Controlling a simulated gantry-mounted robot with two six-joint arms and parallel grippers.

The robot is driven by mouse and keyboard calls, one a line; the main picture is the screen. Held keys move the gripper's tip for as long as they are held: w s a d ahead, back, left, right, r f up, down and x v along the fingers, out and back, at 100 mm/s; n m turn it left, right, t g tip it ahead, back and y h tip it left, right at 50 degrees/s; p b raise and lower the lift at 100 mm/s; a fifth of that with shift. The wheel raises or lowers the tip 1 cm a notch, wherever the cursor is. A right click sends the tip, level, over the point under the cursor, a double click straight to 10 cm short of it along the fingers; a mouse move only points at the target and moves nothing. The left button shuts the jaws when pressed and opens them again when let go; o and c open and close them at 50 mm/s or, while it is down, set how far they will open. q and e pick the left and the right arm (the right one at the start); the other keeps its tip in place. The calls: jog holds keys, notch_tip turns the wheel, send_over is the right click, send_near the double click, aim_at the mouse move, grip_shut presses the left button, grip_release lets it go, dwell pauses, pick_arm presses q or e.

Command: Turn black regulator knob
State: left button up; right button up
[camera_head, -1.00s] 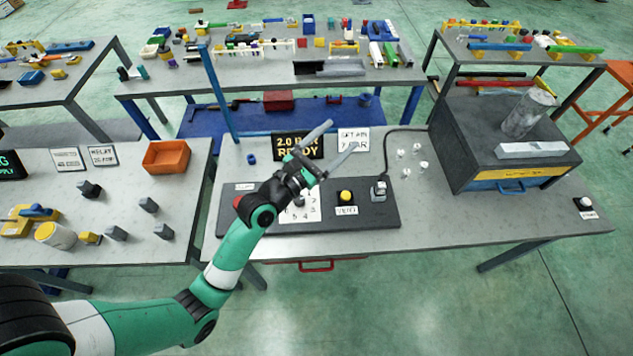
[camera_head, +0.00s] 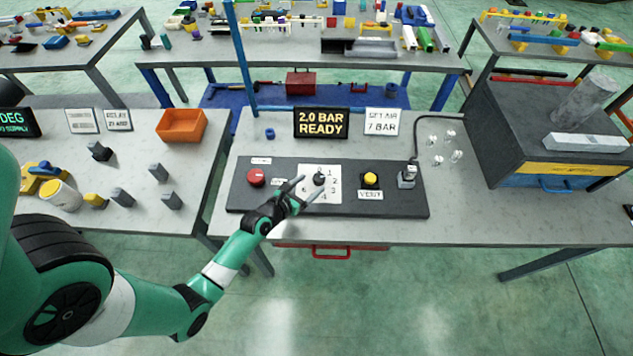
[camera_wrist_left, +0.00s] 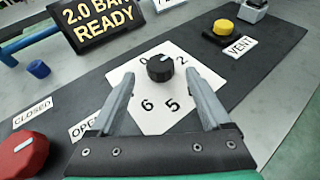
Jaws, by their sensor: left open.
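The black regulator knob (camera_head: 319,179) stands on a white numbered dial plate (camera_head: 333,196) on the dark panel. In the left wrist view the knob (camera_wrist_left: 160,68) sits just beyond and between the fingertips, with a pale mark on its top. My left gripper (camera_head: 308,188) is open, its two fingers reaching over the plate on either side of the knob's near side. It also shows in the left wrist view (camera_wrist_left: 160,82). I see no contact with the knob. My right gripper is not in view.
The dark panel (camera_head: 400,204) also carries a red knob (camera_head: 256,177) at left, a yellow VENT button (camera_head: 370,179) and a grey fitting with a cable (camera_head: 407,178) at right. A "2.0 BAR READY" sign (camera_head: 321,123) stands behind. A dark box (camera_head: 500,130) stands at right.

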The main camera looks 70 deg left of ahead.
aim_at(317, 180)
pick_arm(q)
jog(key=b+x, duration=0.1)
jog(key=x, duration=0.3)
jog(key=shift+w+a, duration=0.1)
jog(key=shift+w, duration=0.05)
grip_shut()
